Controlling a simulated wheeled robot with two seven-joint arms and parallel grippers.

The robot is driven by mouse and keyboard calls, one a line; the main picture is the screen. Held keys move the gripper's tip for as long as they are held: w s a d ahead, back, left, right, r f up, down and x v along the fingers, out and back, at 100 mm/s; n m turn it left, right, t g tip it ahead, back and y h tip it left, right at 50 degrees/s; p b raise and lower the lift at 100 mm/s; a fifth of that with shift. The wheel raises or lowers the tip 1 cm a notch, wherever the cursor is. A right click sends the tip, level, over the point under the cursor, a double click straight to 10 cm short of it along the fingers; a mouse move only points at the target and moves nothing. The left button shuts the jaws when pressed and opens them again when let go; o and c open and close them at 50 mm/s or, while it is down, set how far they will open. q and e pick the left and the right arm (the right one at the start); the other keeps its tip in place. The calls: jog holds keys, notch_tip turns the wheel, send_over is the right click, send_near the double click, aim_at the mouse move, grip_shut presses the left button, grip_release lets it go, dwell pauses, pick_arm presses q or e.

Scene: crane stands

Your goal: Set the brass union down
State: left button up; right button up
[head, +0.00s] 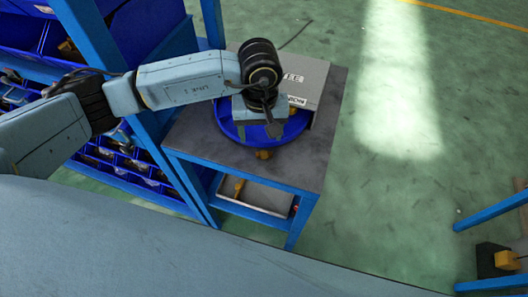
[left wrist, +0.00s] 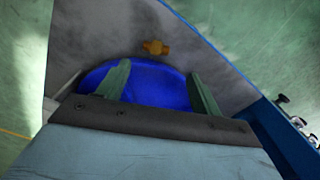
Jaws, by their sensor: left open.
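The brass union (head: 263,154) sits on the grey tabletop (head: 190,135), just in front of the blue round tray (head: 233,130). In the left wrist view the union (left wrist: 155,48) lies on the tabletop beyond the tray (left wrist: 150,85), apart from my fingers. My left gripper (left wrist: 160,85) is open, its two green fingers spread over the tray with nothing between them. In the head view my left wrist covers much of the tray and hides the fingertips. My right gripper is not in view.
A grey box with lettering (head: 305,78) stands behind the tray on the table. Blue shelving with bins (head: 125,165) stands at the left. A lower shelf (head: 250,197) is under the tabletop.

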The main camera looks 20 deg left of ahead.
aim_at(264, 152)
pick_arm(q)
jog(key=f, duration=0.4)
jog(key=d+f+p, duration=0.1)
jog(key=shift+s+f, duration=0.1)
jog(key=shift+f, duration=0.8)
jog(key=c, duration=1.1)
